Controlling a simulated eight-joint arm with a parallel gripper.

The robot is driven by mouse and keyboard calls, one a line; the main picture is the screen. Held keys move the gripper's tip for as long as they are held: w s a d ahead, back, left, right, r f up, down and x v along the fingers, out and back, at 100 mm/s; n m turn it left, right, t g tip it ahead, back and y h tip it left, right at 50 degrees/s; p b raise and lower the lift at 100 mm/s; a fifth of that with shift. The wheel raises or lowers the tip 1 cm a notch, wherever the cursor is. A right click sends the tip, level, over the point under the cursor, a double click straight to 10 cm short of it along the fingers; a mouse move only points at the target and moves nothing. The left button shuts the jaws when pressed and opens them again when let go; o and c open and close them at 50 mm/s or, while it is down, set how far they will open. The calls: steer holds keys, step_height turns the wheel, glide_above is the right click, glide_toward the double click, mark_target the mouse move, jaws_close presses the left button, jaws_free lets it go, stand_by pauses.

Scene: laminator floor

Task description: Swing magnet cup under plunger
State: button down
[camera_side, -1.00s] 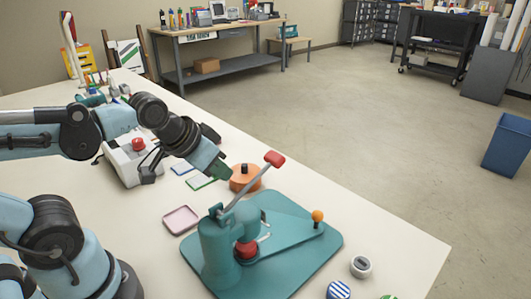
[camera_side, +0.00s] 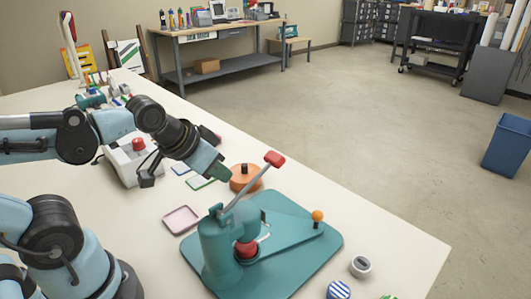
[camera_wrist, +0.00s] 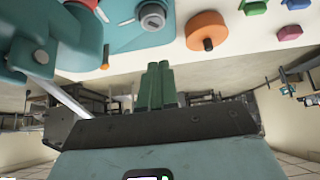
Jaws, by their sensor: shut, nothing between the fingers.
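A teal press stands at the table's front, with its column (camera_side: 214,245), a lever with a red handle (camera_side: 274,158) and a red plunger part (camera_side: 246,249) low beside the column. A teal swing arm (camera_side: 290,237) with an orange knob (camera_side: 317,216) lies over the base plate (camera_side: 315,255). In the wrist view a grey round cup-like part (camera_wrist: 152,16) sits on teal; I take it as the magnet cup, largely hidden in the side view. The orange knob also shows there (camera_wrist: 105,58). My gripper (camera_side: 221,172) is shut and empty, above the table, left of the lever handle. Its green fingers show together in the wrist view (camera_wrist: 157,82).
An orange disc (camera_side: 240,183) with a dark knob stands just below and right of my gripper. A pink tray (camera_side: 181,220), a green frame (camera_side: 202,183) and a white box with a red button (camera_side: 130,163) lie left.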

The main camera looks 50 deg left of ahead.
steer(key=c, duration=1.5)
jaws_free()
steer(key=shift+r, duration=0.15)
steer(key=o, duration=0.6)
step_height(320, 180, up, 7)
steer(key=shift+w+d+r, duration=0.15)
steer(key=shift+w+r, duration=0.05)
step_height(320, 180, up, 2)
steer(key=m+g+y, duration=0.2)
steer(key=g, duration=0.3)
glide_above(319, 213)
steer(key=s+a, duration=0.2)
steer(key=s, duration=0.1)
steer(key=w+d+f+g+y, duration=0.2)
steer(key=d+f, duration=0.1)
steer(key=d, duration=0.4)
steer(key=x, duration=1.1)
steer(key=d+x, duration=0.1)
steer(key=x, duration=0.4)
steer(key=shift+w+a+f, duration=0.1)
steer(key=shift+w+f, duration=0.2)
steer(key=shift+f, duration=0.15)
jaws_close()
